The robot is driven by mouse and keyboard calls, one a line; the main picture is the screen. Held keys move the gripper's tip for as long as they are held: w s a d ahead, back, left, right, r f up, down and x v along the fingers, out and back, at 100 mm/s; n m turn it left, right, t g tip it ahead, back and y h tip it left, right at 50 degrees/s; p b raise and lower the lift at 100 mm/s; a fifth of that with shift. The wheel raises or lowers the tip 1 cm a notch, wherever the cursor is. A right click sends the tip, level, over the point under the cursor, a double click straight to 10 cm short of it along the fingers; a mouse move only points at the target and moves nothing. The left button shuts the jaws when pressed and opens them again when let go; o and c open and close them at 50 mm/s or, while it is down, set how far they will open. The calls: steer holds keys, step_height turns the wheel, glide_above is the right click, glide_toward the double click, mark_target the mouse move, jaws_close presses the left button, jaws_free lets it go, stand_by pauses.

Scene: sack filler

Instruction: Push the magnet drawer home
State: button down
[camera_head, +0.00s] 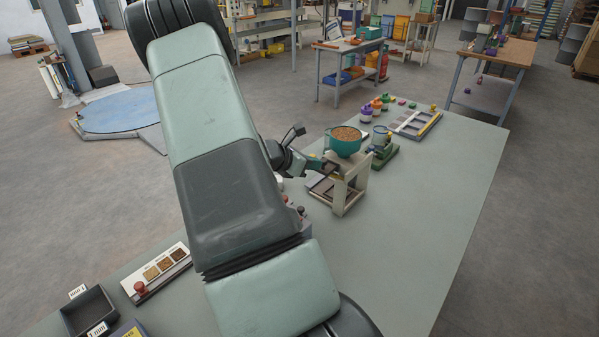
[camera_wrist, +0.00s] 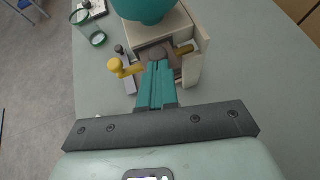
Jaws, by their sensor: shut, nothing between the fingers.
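The sack filler is a cream stand (camera_head: 350,190) under a teal hopper (camera_head: 345,147) full of brown grain. The stand (camera_wrist: 198,62) and hopper (camera_wrist: 145,8) also show in the wrist view. Inside the stand's opening is a grey-brown part (camera_wrist: 172,49), which looks like the magnet drawer; how far out it sits I cannot tell. My gripper (camera_wrist: 158,66) is shut and empty, its teal fingers pointing into the opening. The fingertips are at or very close to that part; contact is unclear. In the head view my gripper (camera_head: 328,168) is at the stand's left side, partly hidden.
A yellow knobbed handle (camera_wrist: 118,66) stands just left of my fingers. A green-based device (camera_head: 382,152) is right behind the stand. The table's right side (camera_head: 430,210) is clear.

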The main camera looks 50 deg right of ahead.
steer(key=shift+s+d, duration=0.1)
steer(key=shift+d, duration=0.4)
steer(key=a+f+v, duration=0.1)
steer(key=f+v, duration=0.1)
steer(key=v, duration=1.2)
steer(key=shift+w+a, duration=0.2)
steer(key=shift+w, duration=0.05)
